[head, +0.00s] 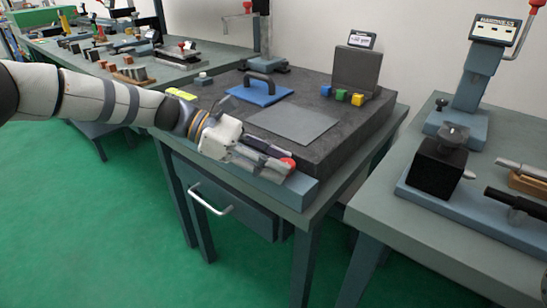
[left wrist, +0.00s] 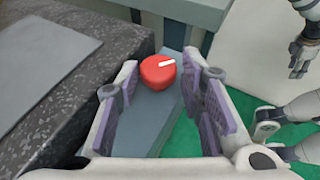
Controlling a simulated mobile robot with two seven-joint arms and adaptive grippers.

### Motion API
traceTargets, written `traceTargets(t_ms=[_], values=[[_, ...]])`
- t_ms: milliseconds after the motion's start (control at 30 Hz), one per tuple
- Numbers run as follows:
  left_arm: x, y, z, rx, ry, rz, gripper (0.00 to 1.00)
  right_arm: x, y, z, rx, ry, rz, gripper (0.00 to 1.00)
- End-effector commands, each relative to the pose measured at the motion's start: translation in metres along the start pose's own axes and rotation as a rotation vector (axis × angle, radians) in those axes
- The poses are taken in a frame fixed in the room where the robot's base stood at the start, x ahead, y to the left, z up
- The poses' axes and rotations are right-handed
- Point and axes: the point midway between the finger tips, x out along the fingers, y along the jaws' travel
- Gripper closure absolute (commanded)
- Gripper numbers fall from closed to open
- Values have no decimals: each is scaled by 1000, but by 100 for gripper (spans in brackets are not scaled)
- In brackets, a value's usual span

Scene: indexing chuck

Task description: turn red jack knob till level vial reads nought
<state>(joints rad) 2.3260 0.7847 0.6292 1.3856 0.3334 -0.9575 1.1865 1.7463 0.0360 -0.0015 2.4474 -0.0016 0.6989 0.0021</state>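The red knob (head: 288,163) is at the front right corner of the dark granite plate, at the end of a blue-grey bar (head: 303,187). In the left wrist view the red knob (left wrist: 157,71) has a white pointer mark directed to the upper right. My left gripper (left wrist: 162,88) is open, with one finger on each side of the knob; contact is not clear. In the head view my left gripper (head: 268,160) partly covers the bar. Yellow-green strips (head: 181,94) show at the plate's left edge; I cannot read a vial or bubble there.
The granite plate (head: 345,140) carries a blue block with a black handle (head: 260,92), a grey sheet (head: 295,124), and small coloured blocks (head: 341,95). A drawer handle (head: 210,200) juts out below. My right gripper (left wrist: 298,62) shows small at the wrist view's right. Another bench (head: 400,207) stands right.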

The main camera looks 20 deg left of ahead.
Motion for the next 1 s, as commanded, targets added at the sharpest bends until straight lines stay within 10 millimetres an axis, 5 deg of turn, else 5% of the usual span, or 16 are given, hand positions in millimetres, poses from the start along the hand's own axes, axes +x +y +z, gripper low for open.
traceTargets(t_ms=[433, 800, 1000], values=[[-5, 2, 2, 2, -3, 6, 52, 0, 0, 0, 0, 0, 0, 60], [-70, 1, 1, 3, -2, 4, 52, 0, 0, 0, 0, 1, 0, 60], [-81, 0, 0, 1, -1, 2, 52, 0, 0, 0, 0, 0, 0, 60]])
